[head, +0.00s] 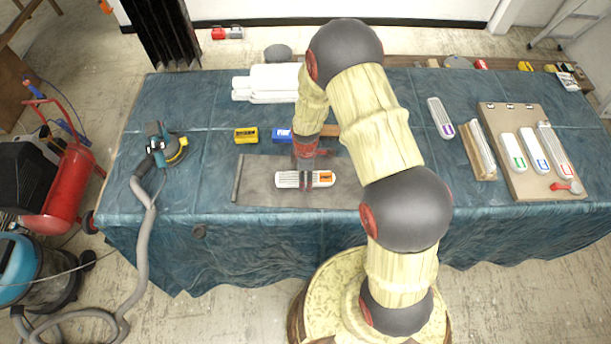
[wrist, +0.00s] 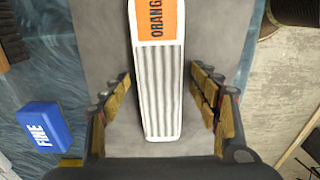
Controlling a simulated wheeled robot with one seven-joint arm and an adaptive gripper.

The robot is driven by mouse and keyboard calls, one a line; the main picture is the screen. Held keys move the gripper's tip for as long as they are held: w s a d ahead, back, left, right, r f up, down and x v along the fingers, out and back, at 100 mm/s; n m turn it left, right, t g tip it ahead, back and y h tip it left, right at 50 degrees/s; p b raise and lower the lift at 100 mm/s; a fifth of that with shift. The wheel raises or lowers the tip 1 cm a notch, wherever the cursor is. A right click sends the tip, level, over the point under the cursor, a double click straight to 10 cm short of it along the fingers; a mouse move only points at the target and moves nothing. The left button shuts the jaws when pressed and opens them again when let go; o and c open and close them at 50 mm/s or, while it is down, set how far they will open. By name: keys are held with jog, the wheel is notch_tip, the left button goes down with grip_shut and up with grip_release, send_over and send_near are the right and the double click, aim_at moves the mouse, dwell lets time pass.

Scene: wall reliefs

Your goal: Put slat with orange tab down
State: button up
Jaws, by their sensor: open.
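The slat with the orange tab (head: 290,180) is white and grooved and lies flat on a grey mat (head: 258,170) near the table's front edge. Its orange tab (head: 326,178) is at the right end in the head view. In the wrist view the slat (wrist: 157,90) lies between the open fingers of my gripper (wrist: 163,108), with a gap on both sides. The orange tab shows at the top there, its lettering partly cut off. In the head view my gripper (head: 306,180) is directly over the slat's middle and hides part of it.
A blue block (head: 282,135) marked FINE and a yellow block (head: 246,135) lie behind the mat. White rolls (head: 265,83) lie at the back. A sander (head: 163,148) with a hose is at left. A board (head: 520,185) with green, blue and red-tabbed slats is at right; a purple-tabbed slat (head: 440,118) lies nearby.

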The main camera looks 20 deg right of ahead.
notch_tip(320, 180, up, 12)
jog(key=p, duration=0.1)
notch_tip(320, 180, up, 12)
jog(key=m+t, duration=0.1)
jog(key=m, duration=0.2)
send_over(306, 178)
jog(key=s+r+m+t, duration=0.2)
jog(key=s+r+m, duration=0.3)
jog(key=r, duration=0.7)
jog(key=s+r+m+t, duration=0.1)
jog(key=s+r+m, duration=0.2)
jog(key=s+r, duration=0.3)
jog(key=s+r+m+t, duration=0.1)
jog(key=s+r+m, duration=0.2)
jog(key=s+r, duration=0.3)
jog(key=s, duration=0.5)
jog(key=shift+t, duration=0.3)
jog(key=shift+f, duration=0.15)
